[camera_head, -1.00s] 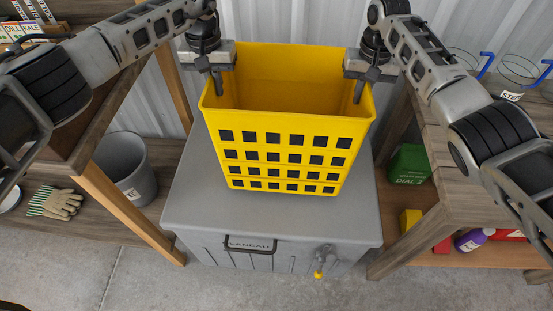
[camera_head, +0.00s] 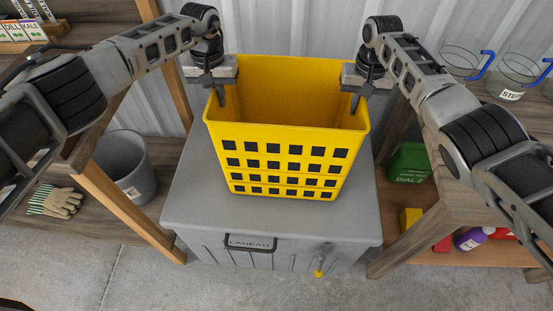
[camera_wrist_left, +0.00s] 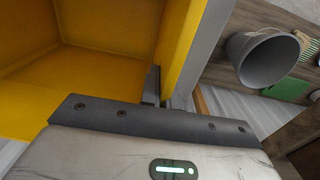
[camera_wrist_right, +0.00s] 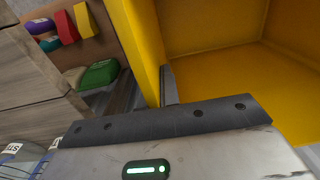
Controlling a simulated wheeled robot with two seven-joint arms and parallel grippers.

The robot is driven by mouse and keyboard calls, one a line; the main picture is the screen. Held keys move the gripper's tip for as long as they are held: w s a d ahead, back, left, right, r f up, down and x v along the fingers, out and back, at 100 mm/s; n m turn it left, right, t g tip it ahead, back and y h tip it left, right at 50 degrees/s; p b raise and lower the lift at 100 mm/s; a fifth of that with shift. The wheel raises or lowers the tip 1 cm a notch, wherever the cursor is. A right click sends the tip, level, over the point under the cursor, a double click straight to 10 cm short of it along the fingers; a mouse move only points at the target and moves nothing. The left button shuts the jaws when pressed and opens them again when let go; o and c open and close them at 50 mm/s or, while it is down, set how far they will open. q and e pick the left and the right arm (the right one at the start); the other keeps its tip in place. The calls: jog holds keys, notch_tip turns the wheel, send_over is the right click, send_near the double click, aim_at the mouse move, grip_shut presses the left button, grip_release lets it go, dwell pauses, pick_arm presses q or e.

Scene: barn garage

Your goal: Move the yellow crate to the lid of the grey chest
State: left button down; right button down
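The yellow crate (camera_head: 285,125) is upright over the lid of the grey chest (camera_head: 190,200), its open top facing up. I cannot tell whether its base touches the lid. My left gripper (camera_head: 214,92) is shut on the crate's left wall near the rim, with one finger inside. The left wrist view shows the wall (camera_wrist_left: 176,45) between its fingers. My right gripper (camera_head: 360,95) is shut on the right wall in the same way, and the right wrist view shows that wall (camera_wrist_right: 143,45). The crate hides the back of the lid.
Wooden shelving stands close on both sides of the chest. A grey bucket (camera_head: 125,165) and gloves (camera_head: 55,201) are at the left. A corrugated wall is behind.

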pick_arm(q)
jog(key=c, duration=1.6)
grip_release()
jog(key=shift+a, duration=0.1)
jog(key=shift+c, duration=0.2)
pick_arm(e)
jog(key=c, duration=1.6)
grip_release()
jog(key=shift+c, duration=0.2)
jog(key=shift+r, duration=0.2)
pick_arm(q)
notch_tip(320, 180, up, 12)
pick_arm(e)
notch_tip(320, 180, up, 12)
jog(key=shift+d+f, duration=0.15)
